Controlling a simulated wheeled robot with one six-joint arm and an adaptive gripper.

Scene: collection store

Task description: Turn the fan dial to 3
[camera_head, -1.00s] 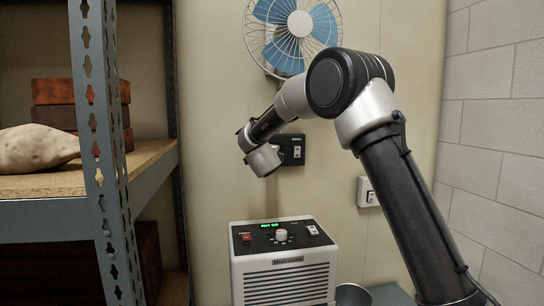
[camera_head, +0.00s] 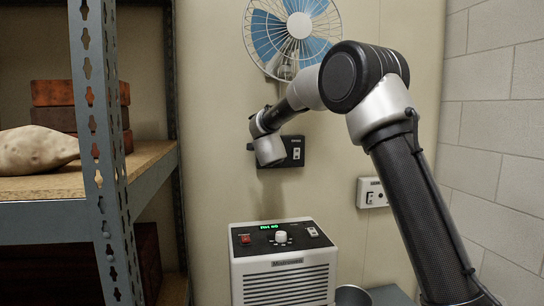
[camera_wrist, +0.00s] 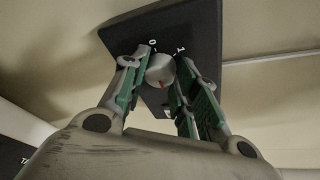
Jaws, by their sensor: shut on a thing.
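The fan dial (camera_wrist: 160,68) is a small pale round knob on a black plate (camera_wrist: 206,30) in the wrist view. White marks 0 and 1 show on the plate beyond it. A small red mark shows on the knob's near side; other numerals are hidden or out of view. My gripper (camera_wrist: 163,64) has its green-padded fingers on either side of the knob, shut on it. In the head view the black control plate (camera_head: 294,151) is on the wall, partly behind my wrist, which hides the dial. The blue-bladed fan (camera_head: 291,30) is on the wall above.
A white machine (camera_head: 285,275) with a green display and its own knob stands below. A white wall switch box (camera_head: 371,193) is at right. A metal shelf (camera_head: 60,208) with a pale lumpy object (camera_head: 35,150) and reddish boxes (camera_head: 75,93) is at left.

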